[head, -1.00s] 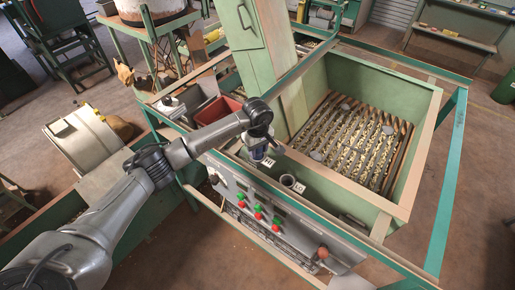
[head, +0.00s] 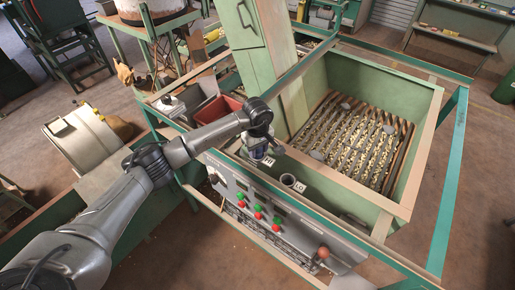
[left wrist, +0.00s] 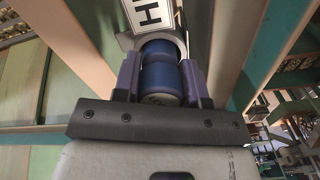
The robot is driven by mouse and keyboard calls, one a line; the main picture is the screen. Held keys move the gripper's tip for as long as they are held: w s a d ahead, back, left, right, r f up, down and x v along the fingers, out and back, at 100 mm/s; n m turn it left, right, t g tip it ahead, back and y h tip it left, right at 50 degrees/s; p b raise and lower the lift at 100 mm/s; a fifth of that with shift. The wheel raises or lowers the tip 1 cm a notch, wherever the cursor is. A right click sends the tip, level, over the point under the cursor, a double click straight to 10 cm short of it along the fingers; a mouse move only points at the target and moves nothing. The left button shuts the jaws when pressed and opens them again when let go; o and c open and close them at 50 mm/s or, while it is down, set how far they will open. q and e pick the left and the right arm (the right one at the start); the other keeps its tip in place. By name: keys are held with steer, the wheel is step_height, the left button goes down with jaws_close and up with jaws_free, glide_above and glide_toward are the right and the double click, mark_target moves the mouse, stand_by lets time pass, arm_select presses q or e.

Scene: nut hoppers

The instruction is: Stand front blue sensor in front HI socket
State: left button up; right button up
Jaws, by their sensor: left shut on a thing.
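My left gripper (head: 259,153) points down over the front of the green hopper machine, at the HI label (head: 268,161). In the left wrist view its two fingers (left wrist: 159,82) are shut on the blue sensor (left wrist: 160,84), a short blue cylinder. The sensor's far end lines up with the grey round rim of the HI socket (left wrist: 163,37), beside the white label with a large H (left wrist: 150,12). I cannot tell how deep the sensor sits in it. In the head view the gripper hides most of the sensor and socket. My right gripper is not in view.
The LO socket (head: 288,180), a grey open cup, stands close to the right with its LO label (head: 300,187). A control panel (head: 262,208) with red and green buttons is in front. A slatted hopper bin (head: 365,135) lies right, a red bin (head: 218,109) behind.

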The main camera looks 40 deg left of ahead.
arm_select(q)
steer(key=shift+f, duration=0.3)
steer(key=o, duration=0.7)
steer(key=shift+r, duration=0.15)
steer(key=shift+r+p, duration=1.45)
steer(key=shift+r, duration=1.35)
steer(key=shift+r+p, duration=1.3)
steer(key=shift+r, duration=1.3)
